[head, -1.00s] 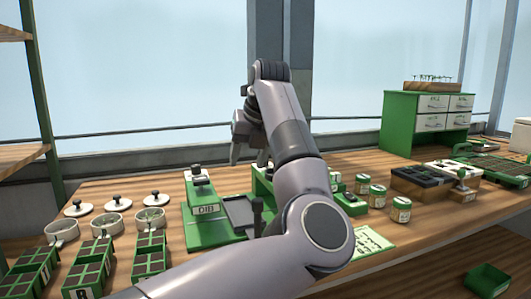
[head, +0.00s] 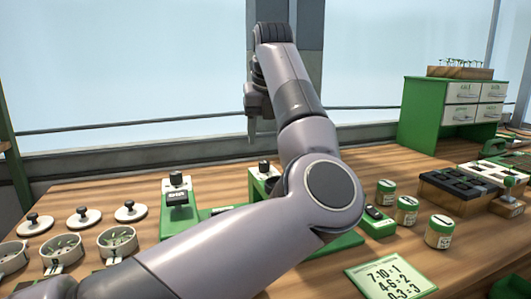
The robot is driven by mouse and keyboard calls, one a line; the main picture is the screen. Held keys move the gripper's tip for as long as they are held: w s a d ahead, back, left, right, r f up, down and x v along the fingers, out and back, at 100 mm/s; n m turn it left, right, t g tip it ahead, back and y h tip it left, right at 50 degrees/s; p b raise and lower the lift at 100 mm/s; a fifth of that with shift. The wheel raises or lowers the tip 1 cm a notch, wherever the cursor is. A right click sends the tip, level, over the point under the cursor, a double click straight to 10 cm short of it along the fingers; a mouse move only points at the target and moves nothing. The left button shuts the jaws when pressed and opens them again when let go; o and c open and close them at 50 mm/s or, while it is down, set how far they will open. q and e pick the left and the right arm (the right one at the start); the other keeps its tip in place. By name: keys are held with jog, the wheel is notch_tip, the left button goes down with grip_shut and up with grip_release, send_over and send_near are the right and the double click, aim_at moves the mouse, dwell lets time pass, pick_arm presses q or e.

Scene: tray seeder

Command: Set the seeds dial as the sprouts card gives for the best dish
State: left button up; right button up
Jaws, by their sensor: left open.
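The sprouts card (head: 384,279) lies on the bench at the bottom right, with lines reading 7-10 = 1, 4-6 = 2 and 0-3 = 3. Round dishes with green sprouts stand at the lower left, such as the right-hand dish (head: 117,241); their counts are too small to tell. A green machine (head: 340,243) stands mid-bench, largely hidden behind my left arm. Dark knobs show on green blocks at the left (head: 176,180) and centre (head: 264,167); I cannot tell which is the seeds dial. My left gripper (head: 252,128) is open and empty, above the bench's back edge. My right gripper is out of view.
Three knobbed white lids (head: 84,217) lie behind the dishes. Several jars (head: 440,231) stand right of the machine, near a dark-celled tray (head: 455,189). A green drawer cabinet (head: 430,115) stands at the back right. The bench between lids and left block is clear.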

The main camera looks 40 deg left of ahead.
aim_at(264, 161)
pick_arm(q)
jog(key=shift+b+x, duration=0.4)
jog(key=shift+x, duration=3.1)
jog(key=shift+c, duration=0.4)
grip_shut()
